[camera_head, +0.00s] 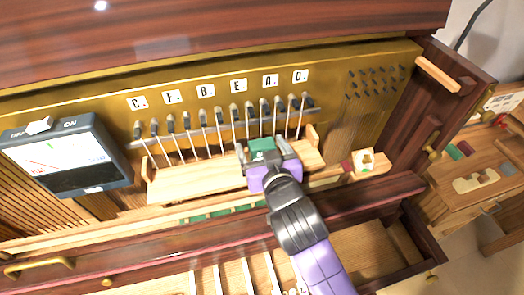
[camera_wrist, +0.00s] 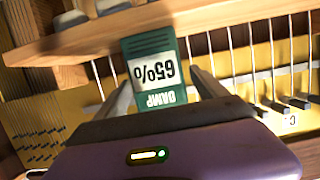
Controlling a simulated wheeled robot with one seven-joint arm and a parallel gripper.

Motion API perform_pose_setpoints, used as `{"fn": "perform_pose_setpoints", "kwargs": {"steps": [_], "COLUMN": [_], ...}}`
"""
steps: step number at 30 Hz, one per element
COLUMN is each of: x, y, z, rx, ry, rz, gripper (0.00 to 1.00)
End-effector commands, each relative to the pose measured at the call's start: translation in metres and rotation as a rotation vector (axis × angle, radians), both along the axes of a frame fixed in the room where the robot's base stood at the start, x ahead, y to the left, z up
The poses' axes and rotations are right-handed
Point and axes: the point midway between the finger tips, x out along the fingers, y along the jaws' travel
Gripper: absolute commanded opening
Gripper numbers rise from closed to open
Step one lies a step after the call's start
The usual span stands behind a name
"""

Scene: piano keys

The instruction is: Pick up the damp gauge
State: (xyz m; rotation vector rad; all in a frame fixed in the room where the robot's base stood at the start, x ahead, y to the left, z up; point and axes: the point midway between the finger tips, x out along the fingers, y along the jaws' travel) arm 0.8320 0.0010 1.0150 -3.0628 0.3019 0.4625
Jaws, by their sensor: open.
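The damp gauge (camera_head: 261,145) is a small green block near the right end of a pale wooden ledge. In the wrist view the gauge (camera_wrist: 152,70) has a white label reading "65%" and "DAMP", upside down. My gripper (camera_head: 267,158) is at the gauge in the head view. In the wrist view my gripper (camera_wrist: 165,88) is open, with one finger on each side of the gauge's DAMP end. I cannot tell whether either finger touches it. The fingers' far ends are partly hidden.
The wooden ledge (camera_head: 195,180) runs below a row of thin rods and dark-capped hammers (camera_head: 205,120). A switch-and-meter box (camera_head: 65,155) stands at left. A white-faced block (camera_head: 367,162) sits right of my gripper. An open drawer (camera_head: 370,250) lies below.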

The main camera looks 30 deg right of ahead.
Motion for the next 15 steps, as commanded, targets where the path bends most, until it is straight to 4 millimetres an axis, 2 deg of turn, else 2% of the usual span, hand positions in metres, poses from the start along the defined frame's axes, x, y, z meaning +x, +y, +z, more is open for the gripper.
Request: {"fn": "perform_pose_setpoints", "kwargs": {"steps": [3, 6, 13, 15], "x": [0.014, 0.020, 0.021, 0.020], "y": [-0.003, -0.004, -0.004, -0.004], "z": [-0.003, -0.006, -0.007, -0.007], "rx": [-0.001, 0.000, 0.000, 0.000], "ry": [0.001, 0.000, 0.001, 0.001], "rz": [0.000, 0.000, 0.000, 0.000], "gripper": [0.82, 0.82, 0.82, 0.68]}}
